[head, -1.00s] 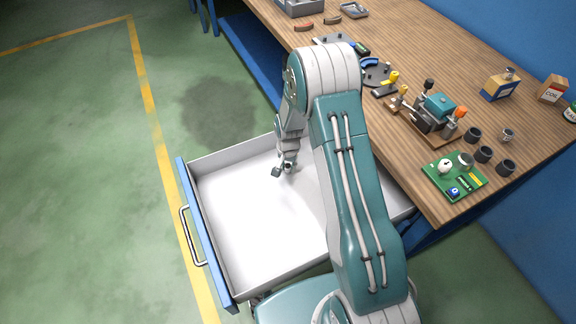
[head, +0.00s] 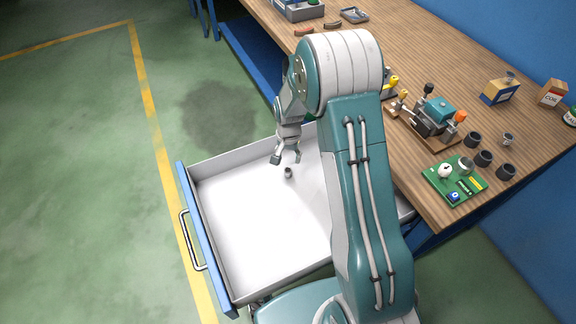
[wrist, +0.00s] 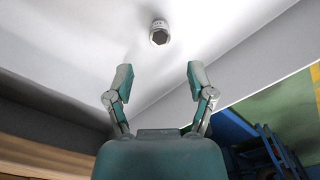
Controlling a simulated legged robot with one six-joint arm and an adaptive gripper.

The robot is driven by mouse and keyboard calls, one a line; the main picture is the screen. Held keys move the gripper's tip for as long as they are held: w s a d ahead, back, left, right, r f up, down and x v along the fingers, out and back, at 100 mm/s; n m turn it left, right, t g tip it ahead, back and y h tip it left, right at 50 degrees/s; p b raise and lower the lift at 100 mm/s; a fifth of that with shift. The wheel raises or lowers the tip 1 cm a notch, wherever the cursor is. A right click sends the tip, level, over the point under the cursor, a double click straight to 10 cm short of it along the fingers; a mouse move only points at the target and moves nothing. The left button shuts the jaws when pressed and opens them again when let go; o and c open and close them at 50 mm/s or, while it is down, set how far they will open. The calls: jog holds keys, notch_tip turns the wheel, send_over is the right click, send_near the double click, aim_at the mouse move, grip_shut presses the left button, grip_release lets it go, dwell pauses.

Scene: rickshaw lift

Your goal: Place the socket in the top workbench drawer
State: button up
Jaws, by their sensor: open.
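The socket (head: 288,173), a small grey metal cylinder, is inside the pulled-out drawer (head: 222,268), towards its back part. It also shows in the wrist view (wrist: 159,33), apart from the fingers, with its hex opening facing the camera. My gripper (head: 286,160) is open and empty, just behind and above the socket in the head view. In the wrist view the two fingers (wrist: 158,76) are spread wide with nothing between them. The drawer has white inner walls, a blue front and a metal handle; its floor is otherwise bare where visible. My arm hides part of its right side.
The wooden workbench (head: 430,75) stands at the right. On it are several dark sockets (head: 484,158), a green board (head: 454,181), a vise-like fixture (head: 436,117) and boxes (head: 499,90). Open green floor (head: 80,150) lies left of the drawer.

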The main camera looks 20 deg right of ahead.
notch_tip(320, 180, up, 4)
jog(key=r, duration=0.1)
notch_tip(320, 180, up, 9)
jog(key=n+t, duration=0.1)
send_over(288, 170)
jog(key=s, duration=0.3)
jog(key=s+r+n+t, duration=0.2)
jog(key=s+r, duration=0.6)
jog(key=r, duration=0.3)
jog(key=s+r+n+t, duration=0.1)
jog(key=s+r+n, duration=0.1)
jog(key=s, duration=0.6)
jog(key=s+r+n+t, duration=0.1)
jog(key=s+r, duration=0.3)
jog(key=s, duration=0.4)
jog(key=shift+n+t, duration=0.3)
jog(key=shift+n, duration=0.1)
